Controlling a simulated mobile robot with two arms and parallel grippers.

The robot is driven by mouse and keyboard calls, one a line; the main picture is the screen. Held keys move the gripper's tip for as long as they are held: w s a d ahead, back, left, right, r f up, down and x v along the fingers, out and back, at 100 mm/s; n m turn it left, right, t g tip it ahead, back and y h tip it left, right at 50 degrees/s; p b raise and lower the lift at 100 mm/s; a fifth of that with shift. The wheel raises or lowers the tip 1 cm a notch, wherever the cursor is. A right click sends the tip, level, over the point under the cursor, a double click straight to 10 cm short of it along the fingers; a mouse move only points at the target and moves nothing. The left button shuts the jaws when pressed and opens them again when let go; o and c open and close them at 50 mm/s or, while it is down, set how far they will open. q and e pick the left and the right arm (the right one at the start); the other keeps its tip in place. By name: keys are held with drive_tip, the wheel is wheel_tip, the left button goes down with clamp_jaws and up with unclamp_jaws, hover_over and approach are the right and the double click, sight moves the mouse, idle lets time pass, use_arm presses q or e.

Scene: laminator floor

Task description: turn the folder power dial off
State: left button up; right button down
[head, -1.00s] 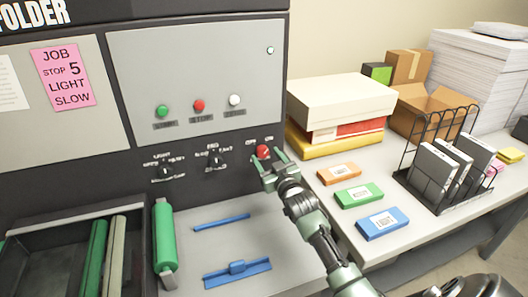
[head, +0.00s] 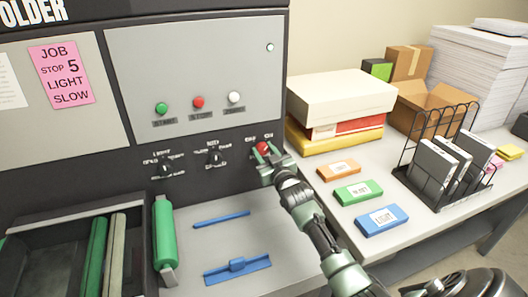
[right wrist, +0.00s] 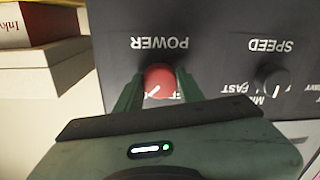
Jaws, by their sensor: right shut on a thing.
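The red power dial (head: 263,148) sits on the dark front panel of the folder, under small OFF and ON labels. In the right wrist view the dial (right wrist: 160,78) is below the upside-down word POWER. Its white pointer mark points to the lower left there, which is upper right on the upright panel. My right gripper (head: 267,156) is shut on the dial, with one green finger on each side of it; the fingers hide part of its sides. My left gripper is not in view.
The speed dial (right wrist: 273,77) is beside the power dial. Green, red (head: 198,102) and white buttons sit above. A table at right holds orange, green (head: 358,192) and blue blocks, a wire rack (head: 440,165) and stacked boxes (head: 340,100).

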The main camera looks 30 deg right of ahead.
drive_tip(key=n, duration=0.4)
drive_tip(key=shift+n, duration=0.3)
drive_tip(key=n, duration=0.4)
drive_tip(key=shift+n, duration=0.3)
drive_tip(key=n, duration=0.4)
drive_tip(key=shift+a+h, duration=0.1)
drive_tip(key=shift+h, duration=0.2)
drive_tip(key=shift+f+n, duration=0.1)
drive_tip(key=shift+n, duration=1.9)
drive_tip(key=c, duration=0.9)
unclamp_jaws()
